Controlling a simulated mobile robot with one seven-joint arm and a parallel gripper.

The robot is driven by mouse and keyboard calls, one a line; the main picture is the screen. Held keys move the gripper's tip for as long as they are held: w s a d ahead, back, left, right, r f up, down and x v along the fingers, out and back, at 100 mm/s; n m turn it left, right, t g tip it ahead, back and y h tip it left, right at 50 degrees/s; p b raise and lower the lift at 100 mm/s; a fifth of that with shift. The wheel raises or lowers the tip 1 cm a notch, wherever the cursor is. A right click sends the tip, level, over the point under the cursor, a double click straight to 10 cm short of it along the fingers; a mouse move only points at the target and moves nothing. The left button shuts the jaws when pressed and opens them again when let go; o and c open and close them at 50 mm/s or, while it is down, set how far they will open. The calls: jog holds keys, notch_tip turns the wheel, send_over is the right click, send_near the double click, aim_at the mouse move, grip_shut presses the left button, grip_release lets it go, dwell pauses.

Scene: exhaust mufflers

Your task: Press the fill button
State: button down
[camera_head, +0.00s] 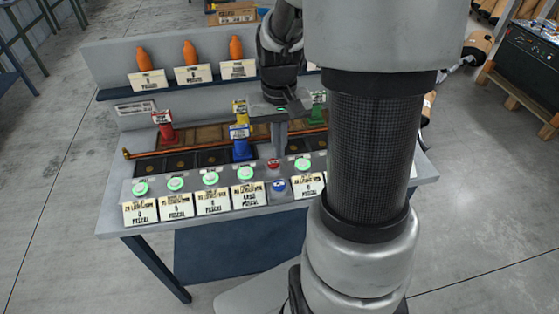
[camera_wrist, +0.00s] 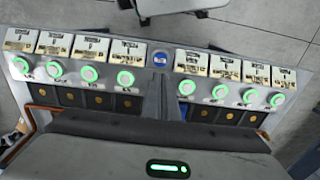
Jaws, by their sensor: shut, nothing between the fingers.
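A row of green-lit round buttons runs along the front of the bench panel, among them one (camera_head: 245,172) left of my gripper and one (camera_head: 303,164) right of it. A red button (camera_head: 273,163) and a blue button (camera_head: 279,185) sit between these two. The blue button also shows in the wrist view (camera_wrist: 161,57); the red one is hidden there. I cannot read which button is the fill button. My gripper (camera_head: 279,151) is shut and empty, pointing down just behind the red button. Whether it touches anything is unclear. Its grey body covers the bottom of the wrist view.
Label cards (camera_head: 212,202) stand along the front edge. Behind the buttons are dark compartments (camera_head: 180,163), a copper-coloured pipe and red, yellow, blue (camera_head: 241,150) and green upright pieces. Orange bottles (camera_head: 190,53) stand on the back shelf. My arm hides the bench's right part.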

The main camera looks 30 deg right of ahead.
jog(key=shift+r, duration=1.05)
dwell(2.0)
jog(key=s+a+r+n+t+p, duration=0.1)
jog(key=s+a+r, duration=0.2)
jog(key=r, duration=0.3)
jog(key=s+a+r+n+t+p, duration=0.1)
jog(key=s+a+r+t+p, duration=0.1)
jog(key=s+a+r, duration=0.2)
jog(key=s+a+r+n+t+p, duration=0.1)
jog(key=s+a+r, duration=0.3)
jog(key=r, duration=0.4)
jog(key=shift+s+r+t+p, duration=0.35)
jog(key=shift+s+t+p, duration=0.15)
jog(key=shift+t+p, duration=0.15)
